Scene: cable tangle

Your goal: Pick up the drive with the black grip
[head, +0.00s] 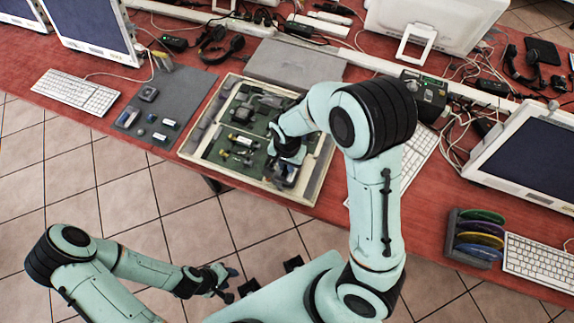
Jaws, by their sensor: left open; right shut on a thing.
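A shallow pale tray (236,182) with a green inside stands on the red table. It holds several small parts, among them a dark part with a yellowish end (238,140). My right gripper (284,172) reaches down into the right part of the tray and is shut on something. The hand and forearm hide most of what it holds, so I cannot tell which part it is. I cannot make out for certain a drive with a black grip. My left gripper (226,286) is open and empty, low in front of the table, over the tiled floor.
A grey mat (178,95) with several small items lies left of the tray. A grey flat case (295,62) lies behind it. Keyboards (78,92), monitors (530,150), headsets and loose cables crowd the table. A rack of coloured discs (475,235) stands at right.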

